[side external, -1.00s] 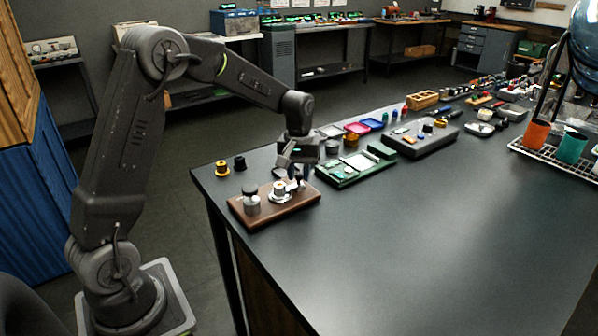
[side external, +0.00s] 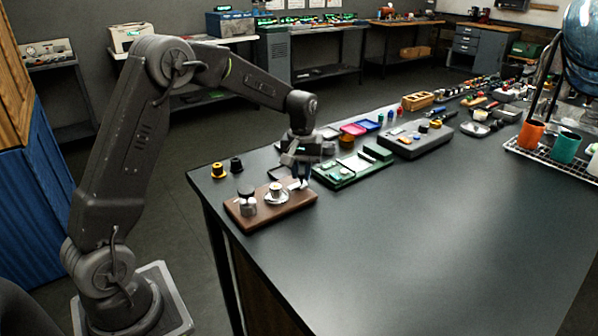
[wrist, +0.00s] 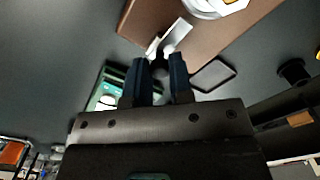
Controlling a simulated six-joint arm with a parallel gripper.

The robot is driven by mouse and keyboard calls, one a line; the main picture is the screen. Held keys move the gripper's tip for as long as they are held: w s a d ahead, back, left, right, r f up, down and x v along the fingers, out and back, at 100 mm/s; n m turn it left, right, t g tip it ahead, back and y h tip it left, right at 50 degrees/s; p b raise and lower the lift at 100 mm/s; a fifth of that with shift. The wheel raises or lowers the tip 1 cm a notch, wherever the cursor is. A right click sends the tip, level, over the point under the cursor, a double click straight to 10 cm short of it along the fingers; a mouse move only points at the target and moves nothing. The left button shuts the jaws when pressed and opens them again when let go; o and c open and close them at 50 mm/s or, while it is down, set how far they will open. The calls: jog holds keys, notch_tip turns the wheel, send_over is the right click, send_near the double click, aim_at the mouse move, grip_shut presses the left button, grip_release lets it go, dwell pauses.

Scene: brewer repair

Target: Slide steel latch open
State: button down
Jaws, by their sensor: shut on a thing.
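The steel latch (wrist: 175,35) is a bright flat strip on the brown wooden board (wrist: 145,15) in the wrist view, running from near the round silver fitting (wrist: 212,4) to the board's edge. My gripper (wrist: 160,62) is shut on its outer end, with a dark finger on either side. In the side external view my gripper (side external: 302,183) is low at the right edge of the board (side external: 280,212), and its fingers partly hide the latch (side external: 292,185). The silver fitting (side external: 276,197) with a knob sits mid-board, left of the gripper.
A steel cylinder with a dark cap (side external: 247,203) stands at the board's left end. A yellow-based knob (side external: 218,170) and a black knob (side external: 236,164) stand behind. A green tray (side external: 350,170) lies close right of the gripper. The front tabletop (side external: 430,240) is clear.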

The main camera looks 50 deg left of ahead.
aim_at(303, 175)
jog(key=shift+w, duration=0.3)
jog(key=c, duration=1)
grip_release()
jog(key=shift+r, duration=0.1)
notch_tip(303, 175, up, 14)
jog(key=shift+s+f, duration=0.1)
jog(key=shift+f, duration=0.05)
jog(key=s+d+r+m+t, duration=0.35)
jog(key=s+d, duration=0.55)
jog(key=s, duration=0.3)
jog(key=s+d+f+m, duration=0.1)
jog(key=s, duration=0.3)
jog(key=s+d+f+m+t, duration=0.1)
jog(key=s+d+f+m, duration=0.1)
jog(key=s, duration=0.3)
jog(key=s+d+f+m+t, duration=0.1)
jog(key=s+d+m, duration=0.1)
jog(key=s, duration=0.3)
jog(key=shift+s+f+m, duration=0.2)
jog(key=shift+f+m, duration=0.05)
jog(key=shift+f, duration=0.15)
